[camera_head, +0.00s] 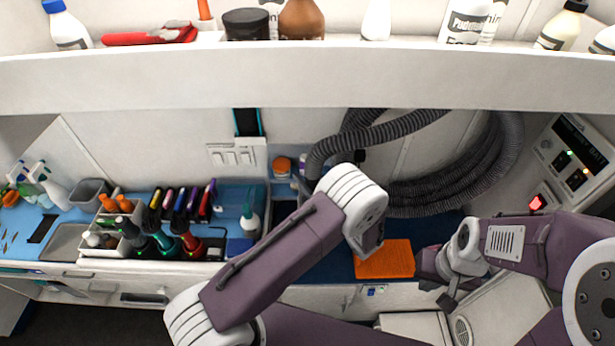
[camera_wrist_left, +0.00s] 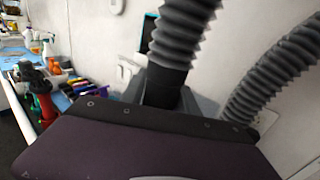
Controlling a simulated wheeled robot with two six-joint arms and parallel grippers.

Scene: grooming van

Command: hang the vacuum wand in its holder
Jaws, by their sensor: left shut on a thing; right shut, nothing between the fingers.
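The vacuum hose (camera_head: 400,128) is grey and ribbed. It loops along the back wall, and one end drops behind my left wrist. In the left wrist view, a ribbed hose section (camera_wrist_left: 188,35) runs down into a smooth black cuff (camera_wrist_left: 165,85), apparently the top of the vacuum wand. My left gripper (camera_wrist_left: 168,100) is shut on it, with grey finger parts on both sides of the cuff. In the head view my left wrist hides the fingers and the wand's lower part. My right gripper (camera_head: 447,300) is shut and empty at lower right. I cannot clearly identify the wand's holder.
A white wall plate (camera_head: 232,155) sits below a black panel (camera_head: 247,122). The counter at left holds a bottle caddy (camera_head: 125,240) and clippers. An orange pad (camera_head: 384,259) lies on the blue mat right of my left wrist. A bottle shelf (camera_head: 300,80) overhangs the back wall.

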